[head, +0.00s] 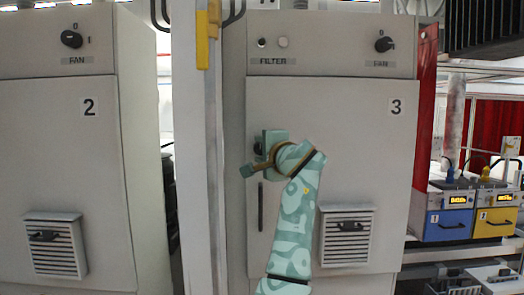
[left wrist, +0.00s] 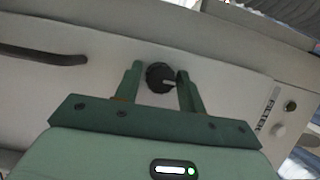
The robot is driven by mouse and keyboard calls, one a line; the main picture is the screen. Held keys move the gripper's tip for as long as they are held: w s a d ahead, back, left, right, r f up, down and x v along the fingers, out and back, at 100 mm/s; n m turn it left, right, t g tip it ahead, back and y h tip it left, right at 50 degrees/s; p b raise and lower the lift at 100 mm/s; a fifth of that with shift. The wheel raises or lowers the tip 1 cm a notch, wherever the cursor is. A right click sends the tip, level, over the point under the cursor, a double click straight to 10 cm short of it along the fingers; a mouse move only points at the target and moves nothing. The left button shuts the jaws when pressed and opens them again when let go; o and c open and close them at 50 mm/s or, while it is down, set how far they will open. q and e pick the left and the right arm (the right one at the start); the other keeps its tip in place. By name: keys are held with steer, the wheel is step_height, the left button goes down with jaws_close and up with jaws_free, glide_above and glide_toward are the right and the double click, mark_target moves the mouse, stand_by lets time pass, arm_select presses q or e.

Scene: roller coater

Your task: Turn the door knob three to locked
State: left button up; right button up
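Cabinet three (head: 340,130) is the grey cabinet marked "3", with its door facing me. Its door knob (left wrist: 160,77) is round and black with a light pointer mark; in the head view it is mostly hidden behind my gripper. My left gripper (head: 259,154) is at the knob on the door's left side, above the vertical handle. In the left wrist view the fingers of my left gripper (left wrist: 160,72) are open, one on each side of the knob. A gap shows at the left finger; the right finger is very close to the pointer side, and contact cannot be told. My right gripper is not in view.
The black door handle (head: 261,206) is just below my gripper; a vent (head: 347,237) is at lower right. Filter and fan controls (head: 384,44) are above. Cabinet two (head: 60,150) stands left, beyond a pale post (head: 196,170). Blue and yellow boxes (head: 448,224) are at right.

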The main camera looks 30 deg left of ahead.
arm_select(q)
steer(key=shift+o, duration=0.5)
steer(key=b+v, duration=0.6)
steer(key=v, duration=1)
steer(key=shift+d, duration=0.1)
